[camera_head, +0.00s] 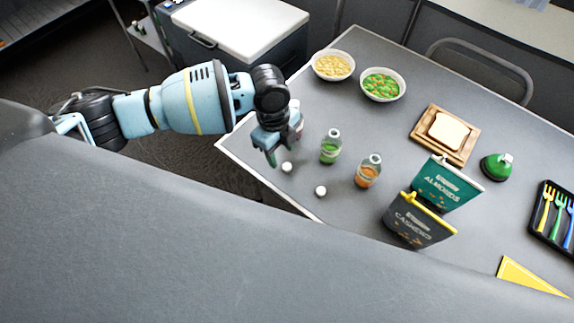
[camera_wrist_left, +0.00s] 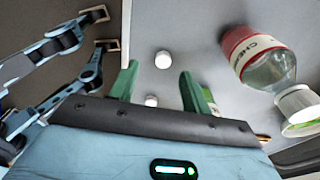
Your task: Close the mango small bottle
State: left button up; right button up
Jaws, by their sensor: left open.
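Two small clear bottles stand upright on the grey table in the head view. One has orange contents (camera_head: 368,174), the other green (camera_head: 330,149); both look uncapped, and I cannot read their labels. Two small white caps lie apart at the table's near left: the nearer cap (camera_head: 321,191) and the farther cap (camera_head: 287,167). They also show in the left wrist view as an upper cap (camera_wrist_left: 163,60) and a lower cap (camera_wrist_left: 151,101). My left gripper (camera_head: 281,152) is open and empty above the table's left edge, close to the farther cap. My right gripper is out of view.
A red-labelled clear bottle (camera_wrist_left: 262,52) is close on the right in the left wrist view. Almonds (camera_head: 445,185) and cashews (camera_head: 418,220) packs stand right of the orange bottle. Two bowls (camera_head: 333,65) (camera_head: 382,85) and a bread board (camera_head: 425,135) sit farther back.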

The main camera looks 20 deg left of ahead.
aim_at(287, 166)
pick_arm(q)
jog(key=shift+w+d+f, duration=0.1)
jog(key=shift+d+f, duration=0.1)
jog(key=shift+f, duration=0.65)
jog(key=shift+s+d+f, duration=0.1)
jog(key=shift+d+f, duration=0.15)
jog(key=shift+f, duration=0.6)
jog(key=shift+w+d+f, duration=0.1)
jog(key=shift+d+f, duration=0.1)
jog(key=shift+f, duration=0.65)
grip_shut()
